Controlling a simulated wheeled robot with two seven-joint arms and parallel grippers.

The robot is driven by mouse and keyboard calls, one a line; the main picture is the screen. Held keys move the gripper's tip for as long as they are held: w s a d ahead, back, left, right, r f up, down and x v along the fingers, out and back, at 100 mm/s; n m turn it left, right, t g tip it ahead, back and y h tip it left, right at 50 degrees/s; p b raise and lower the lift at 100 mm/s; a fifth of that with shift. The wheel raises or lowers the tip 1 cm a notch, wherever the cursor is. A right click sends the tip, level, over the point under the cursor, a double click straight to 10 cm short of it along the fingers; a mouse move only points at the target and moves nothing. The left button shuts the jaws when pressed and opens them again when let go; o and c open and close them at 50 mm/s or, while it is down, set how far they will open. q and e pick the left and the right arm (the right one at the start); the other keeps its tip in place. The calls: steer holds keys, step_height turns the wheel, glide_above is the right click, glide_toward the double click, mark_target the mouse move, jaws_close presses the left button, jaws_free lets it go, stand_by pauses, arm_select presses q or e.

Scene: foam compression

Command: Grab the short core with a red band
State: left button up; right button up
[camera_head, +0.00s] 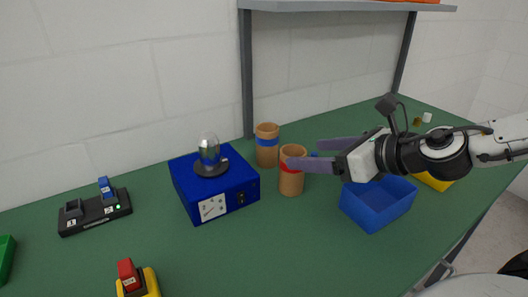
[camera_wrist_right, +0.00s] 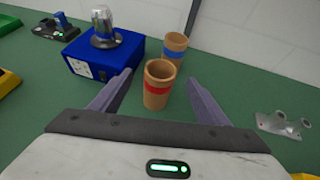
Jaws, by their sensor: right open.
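The short core with a red band (camera_head: 291,181) is a brown open-topped cylinder standing upright on the green table. In the right wrist view the red-banded core (camera_wrist_right: 158,87) stands ahead between the spread fingers, with green table visible on both sides of it. My right gripper (camera_head: 315,153) reaches in from the right and is open and empty. One purple finger crosses in front of part of the red band in the head view. A taller core with a blue band (camera_head: 267,142) stands just behind; it also shows in the wrist view (camera_wrist_right: 174,47). My left gripper is not in view.
A blue box with a glass dome (camera_head: 213,192) stands left of the cores. A blue bin (camera_head: 376,205) sits below my right wrist, with a yellow bin (camera_head: 434,182) beyond. A black charger-like device (camera_head: 95,212) is far left.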

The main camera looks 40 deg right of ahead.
mark_target(284, 152)
steer(key=p+x, duration=0.1)
steer(key=x, duration=0.2)
steer(key=shift+w, duration=0.3)
steer(key=shift+w+f, duration=0.25)
steer(key=shift+w, duration=0.1)
steer(key=shift+p+x, duration=0.95)
steer(key=shift+x, duration=1.35)
steer(key=shift+w+f, duration=0.2)
steer(key=shift+w, duration=0.4)
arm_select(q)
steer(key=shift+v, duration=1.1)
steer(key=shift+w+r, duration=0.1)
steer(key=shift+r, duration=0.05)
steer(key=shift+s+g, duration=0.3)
arm_select(e)
steer(key=c, duration=1.1)
